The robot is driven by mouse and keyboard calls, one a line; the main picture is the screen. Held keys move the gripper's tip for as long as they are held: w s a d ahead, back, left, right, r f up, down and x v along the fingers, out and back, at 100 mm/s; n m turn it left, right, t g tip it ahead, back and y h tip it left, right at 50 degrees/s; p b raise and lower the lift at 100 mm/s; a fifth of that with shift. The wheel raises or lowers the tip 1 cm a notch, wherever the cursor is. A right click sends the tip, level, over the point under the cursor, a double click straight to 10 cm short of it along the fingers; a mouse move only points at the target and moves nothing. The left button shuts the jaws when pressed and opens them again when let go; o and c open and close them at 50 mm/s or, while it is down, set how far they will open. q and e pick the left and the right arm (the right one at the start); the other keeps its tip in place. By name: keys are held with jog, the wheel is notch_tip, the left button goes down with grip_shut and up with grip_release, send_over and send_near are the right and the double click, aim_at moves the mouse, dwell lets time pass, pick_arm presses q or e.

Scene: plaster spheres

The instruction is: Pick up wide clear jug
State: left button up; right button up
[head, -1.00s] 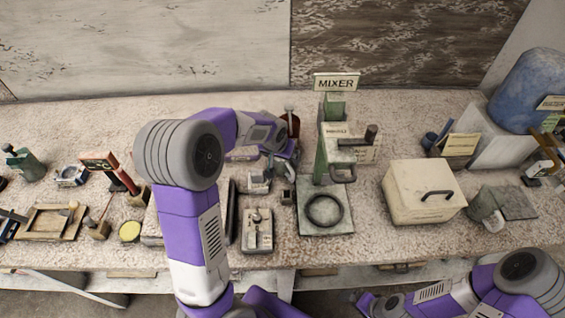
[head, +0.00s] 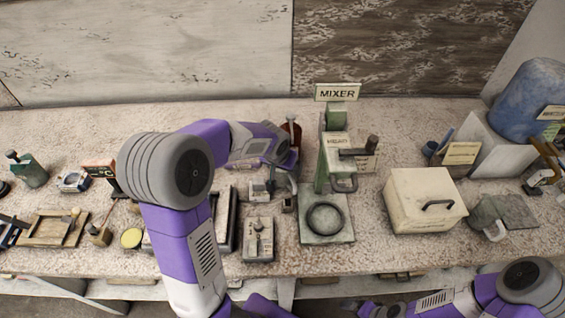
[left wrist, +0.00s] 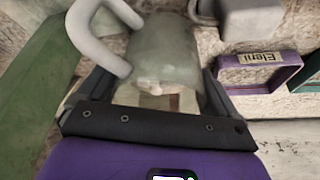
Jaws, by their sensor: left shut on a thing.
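The wide clear jug (left wrist: 165,48) shows in the left wrist view as a greenish, see-through body with a thick pale handle at its left. My left gripper (left wrist: 157,80) has a dark finger on each side of the jug and is shut on it. In the head view my left gripper (head: 284,165) is left of the mixer, and the jug's pale handle (head: 292,183) shows just below it; the arm hides most of the body. I cannot tell whether the jug is clear of the table. My right gripper (head: 368,308) is at the bottom edge, its jaws unclear.
The green mixer (head: 322,170) stands close to the right of my left gripper. A brown bottle (head: 291,132) is behind it. A cream box (head: 425,195) and a grey jug (head: 484,214) stand further right. A purple frame labelled Eleni (left wrist: 262,72) lies right of the jug.

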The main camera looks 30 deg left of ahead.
pick_arm(q)
jog(key=s+d+r+p, duration=0.1)
jog(key=s+d+r, duration=0.4)
jog(key=s, duration=0.4)
jog(key=shift+s+d+r, duration=0.25)
jog(key=shift+d+r, duration=0.15)
jog(key=shift+d, duration=0.05)
